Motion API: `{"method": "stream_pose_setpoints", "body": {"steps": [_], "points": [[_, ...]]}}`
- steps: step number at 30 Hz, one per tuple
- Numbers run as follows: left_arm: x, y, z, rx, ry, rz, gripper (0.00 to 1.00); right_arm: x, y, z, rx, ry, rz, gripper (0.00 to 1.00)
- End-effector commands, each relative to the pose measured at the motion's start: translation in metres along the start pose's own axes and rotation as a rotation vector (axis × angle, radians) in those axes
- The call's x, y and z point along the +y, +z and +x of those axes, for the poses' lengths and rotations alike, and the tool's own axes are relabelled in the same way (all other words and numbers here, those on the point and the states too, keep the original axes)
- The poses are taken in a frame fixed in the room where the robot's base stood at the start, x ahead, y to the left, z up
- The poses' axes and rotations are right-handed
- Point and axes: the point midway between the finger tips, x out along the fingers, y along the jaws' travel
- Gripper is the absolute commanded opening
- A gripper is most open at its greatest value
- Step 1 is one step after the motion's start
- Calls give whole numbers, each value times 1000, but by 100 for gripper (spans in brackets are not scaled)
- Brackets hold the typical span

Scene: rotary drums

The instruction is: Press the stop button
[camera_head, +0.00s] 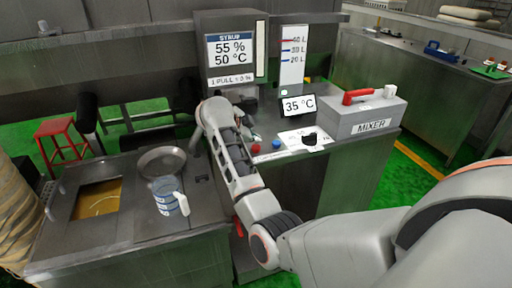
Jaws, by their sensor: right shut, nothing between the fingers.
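A small red button (255,149) sits on the front of the counter in the middle, with a blue button (276,144) just to its right. I take the red one as the stop button; no label on it is readable. My right arm comes in from the right and bends up in front of the panel. My right gripper (249,134) is shut and empty, close to the red button and seemingly just behind it. I cannot tell whether it touches anything. My arm partly hides the gripper and the panel's left part. My left gripper is not in view.
A grey mixer box (362,117) with a red handle stands right of the buttons. A black knob (312,139) sits on a white plate. A syrup display (231,50) stands behind. At left, a pan (162,161) and a measuring jug (166,196) rest on a metal counter.

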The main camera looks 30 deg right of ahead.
Motion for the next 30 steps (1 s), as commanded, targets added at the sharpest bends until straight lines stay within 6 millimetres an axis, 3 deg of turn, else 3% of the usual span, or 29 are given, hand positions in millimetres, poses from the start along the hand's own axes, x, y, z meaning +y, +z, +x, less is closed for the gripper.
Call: {"method": "stream_pose_setpoints", "body": {"steps": [30], "points": [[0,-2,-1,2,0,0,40,6,6,8,-1,1,-1,0]]}}
